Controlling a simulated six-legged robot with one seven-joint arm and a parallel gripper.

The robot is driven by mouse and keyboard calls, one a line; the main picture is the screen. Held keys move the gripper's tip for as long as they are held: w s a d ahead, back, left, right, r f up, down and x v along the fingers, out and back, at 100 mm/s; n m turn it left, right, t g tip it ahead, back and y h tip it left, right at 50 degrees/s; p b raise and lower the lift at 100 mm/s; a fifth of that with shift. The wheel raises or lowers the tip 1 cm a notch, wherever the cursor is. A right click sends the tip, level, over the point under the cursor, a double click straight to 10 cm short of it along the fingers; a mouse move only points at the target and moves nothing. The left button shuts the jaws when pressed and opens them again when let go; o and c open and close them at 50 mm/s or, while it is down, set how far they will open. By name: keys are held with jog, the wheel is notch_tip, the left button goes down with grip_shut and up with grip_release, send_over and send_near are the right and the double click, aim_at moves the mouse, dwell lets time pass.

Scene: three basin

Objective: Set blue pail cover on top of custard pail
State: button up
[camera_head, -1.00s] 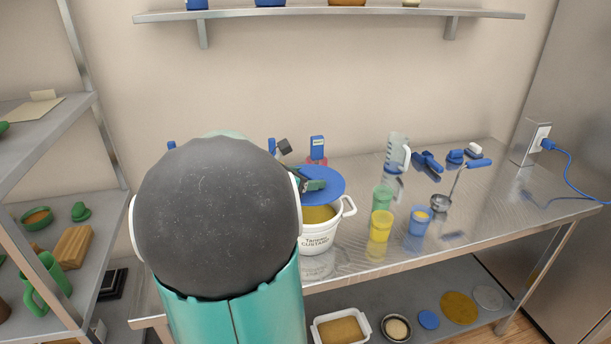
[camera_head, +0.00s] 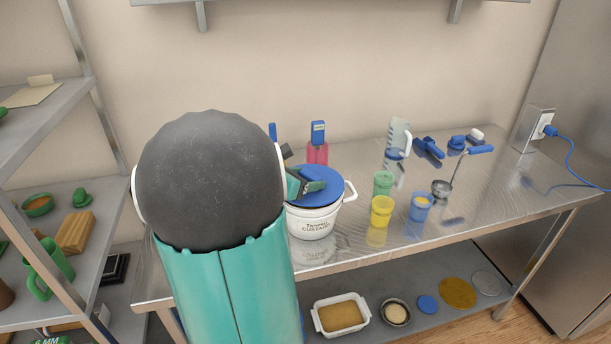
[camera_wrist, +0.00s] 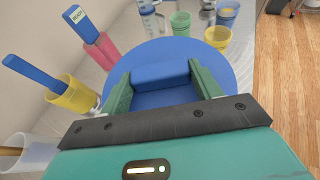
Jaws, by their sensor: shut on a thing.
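The blue pail cover (camera_head: 322,190) lies over the mouth of the white custard pail (camera_head: 315,222) on the steel table. The pail's lettering and right handle show; the custard inside is hidden. My gripper (camera_head: 312,185) is shut on the cover's raised grip. In the wrist view the blue cover (camera_wrist: 215,62) spreads under my gripper (camera_wrist: 162,82), with the grip block between its two green fingers. The cover looks level and close to or touching the rim; I cannot tell whether it is fully seated.
Yellow (camera_head: 381,210), green (camera_head: 383,183) and blue (camera_head: 420,207) cups stand right of the pail. A ladle (camera_head: 442,188) and a clear jug (camera_head: 399,138) are beyond them. A pink container (camera_head: 317,153) stands behind the pail. The table's right front is clear.

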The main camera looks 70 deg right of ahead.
jog(key=shift+f, duration=0.7)
dwell(1.0)
jog(key=o, duration=1.1)
jog(key=v, duration=1.3)
jog(key=shift+w+a+r, duration=0.1)
jog(key=shift+w+a, duration=0.05)
jog(key=shift+a, duration=0.2)
jog(key=w+a+m+t+y, duration=0.3)
jog(key=a+m+t, duration=0.1)
jog(key=a, duration=0.9)
jog(key=w+a+m+t+y, duration=0.3)
jog(key=a+t+y, duration=0.1)
jog(key=a, duration=1)
jog(key=w+a+m+t+y, duration=0.3)
jog(key=a+m+t+y, duration=0.1)
jog(key=a, duration=1)
jog(key=shift+a+r+m+t, duration=0.15)
jog(key=shift+m+t, duration=0.15)
jog(key=shift+t, duration=0.1)
